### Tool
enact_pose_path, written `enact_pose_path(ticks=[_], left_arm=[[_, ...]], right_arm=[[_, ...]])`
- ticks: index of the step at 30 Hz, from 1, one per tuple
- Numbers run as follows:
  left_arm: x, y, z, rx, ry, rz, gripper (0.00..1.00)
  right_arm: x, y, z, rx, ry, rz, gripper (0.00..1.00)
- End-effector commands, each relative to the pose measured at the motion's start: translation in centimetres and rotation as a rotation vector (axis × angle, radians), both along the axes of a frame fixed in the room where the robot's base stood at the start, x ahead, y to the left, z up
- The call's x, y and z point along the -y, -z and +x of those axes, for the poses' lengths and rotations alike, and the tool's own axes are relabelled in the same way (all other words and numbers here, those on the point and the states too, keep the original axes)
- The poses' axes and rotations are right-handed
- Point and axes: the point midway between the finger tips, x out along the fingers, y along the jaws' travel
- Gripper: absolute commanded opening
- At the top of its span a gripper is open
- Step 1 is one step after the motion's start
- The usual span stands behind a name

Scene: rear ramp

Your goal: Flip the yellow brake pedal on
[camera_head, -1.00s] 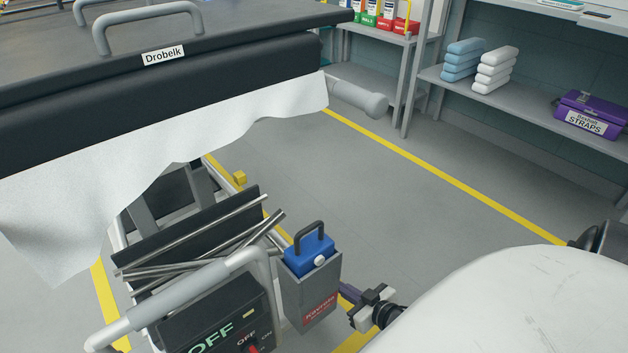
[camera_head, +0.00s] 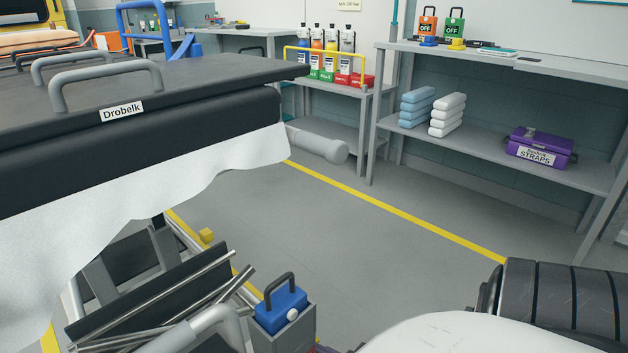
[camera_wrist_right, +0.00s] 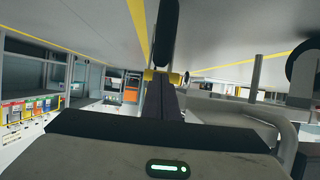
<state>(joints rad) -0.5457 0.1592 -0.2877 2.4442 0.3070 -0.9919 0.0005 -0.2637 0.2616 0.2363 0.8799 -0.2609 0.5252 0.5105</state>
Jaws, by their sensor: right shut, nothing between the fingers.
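The bed-like cart labelled Drobelk (camera_head: 122,112) stands at the left in the head view, a white sheet hanging over its edge. A small yellow piece (camera_head: 206,235), apparently the brake pedal, shows low by its frame. In the right wrist view, which looks upside down, a yellow piece (camera_wrist_right: 149,75) shows beside a dark caster wheel (camera_wrist_right: 165,30). My right gripper (camera_wrist_right: 164,82) is shut and empty, its dark fingers overlapping the yellow piece in the picture. I cannot tell whether they touch. My left gripper is not in view.
A grey holder with a blue block (camera_head: 281,311) and metal rods (camera_head: 185,295) crowd the cart's lower end. Shelves (camera_head: 490,155) with a purple straps box (camera_head: 541,147) line the right wall. The floor (camera_head: 330,225) between is clear.

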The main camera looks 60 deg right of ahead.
Motion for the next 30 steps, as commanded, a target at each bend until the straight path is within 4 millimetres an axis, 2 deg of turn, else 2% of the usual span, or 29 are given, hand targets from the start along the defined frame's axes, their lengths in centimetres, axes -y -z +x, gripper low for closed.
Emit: enact_pose_path(ticks=[3,7,9,11,15,17,24,30], left_arm=[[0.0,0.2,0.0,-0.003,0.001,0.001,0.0],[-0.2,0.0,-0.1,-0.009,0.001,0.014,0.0],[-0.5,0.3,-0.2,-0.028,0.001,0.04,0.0],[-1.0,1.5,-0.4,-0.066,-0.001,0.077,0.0],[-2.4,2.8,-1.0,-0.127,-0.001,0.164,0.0],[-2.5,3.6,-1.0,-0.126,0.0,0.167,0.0],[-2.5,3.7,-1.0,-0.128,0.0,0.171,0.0],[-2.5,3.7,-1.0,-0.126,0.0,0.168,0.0]], right_arm=[[0.0,0.5,0.1,-0.014,0.002,-0.002,0.0],[-0.1,-0.3,0.0,-0.013,0.0,-0.002,0.0],[-0.2,-1.1,-0.2,-0.011,-0.002,-0.002,0.0],[-0.3,-2.1,-0.4,-0.009,-0.004,-0.002,0.0],[-0.6,-4.7,-0.9,-0.001,-0.008,-0.003,0.0],[-0.9,-3.3,-2.7,-0.008,-0.006,0.0,0.0],[-1.6,-2.1,-7.8,-0.003,-0.007,-0.002,0.0],[-1.9,-1.7,-10.0,-0.001,-0.008,-0.003,0.0]])
